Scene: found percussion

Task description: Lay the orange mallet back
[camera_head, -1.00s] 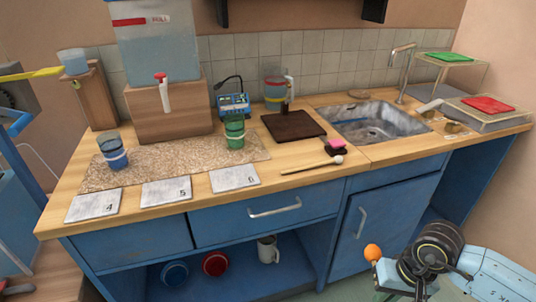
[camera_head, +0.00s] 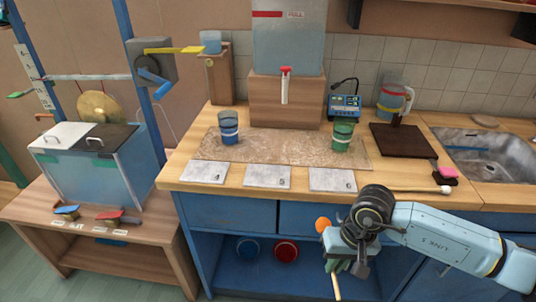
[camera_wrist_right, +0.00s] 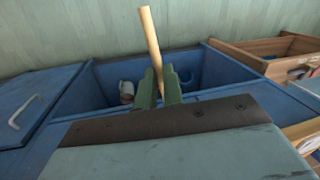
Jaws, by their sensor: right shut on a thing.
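The orange mallet has an orange ball head (camera_head: 323,224) and a pale wooden handle (camera_head: 337,287). My right gripper (camera_head: 345,266) is shut on it, in front of the blue cabinet and below the counter's front edge. The head shows above the gripper and the handle's end below it. In the right wrist view the handle (camera_wrist_right: 152,45) rises tilted between the green fingers (camera_wrist_right: 160,90); the ball is hidden there. A white-headed mallet (camera_head: 445,189) lies along the counter's front edge at the right. My left gripper is not in view.
The counter (camera_head: 190,160) holds a speckled mat (camera_head: 270,150), several grey cards (camera_head: 267,177), a blue cup (camera_head: 229,128), a green cup (camera_head: 342,135) and a dark board (camera_head: 405,141). At left, a low wooden bench (camera_head: 150,240) bears a tank (camera_head: 130,180) and small labelled items.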

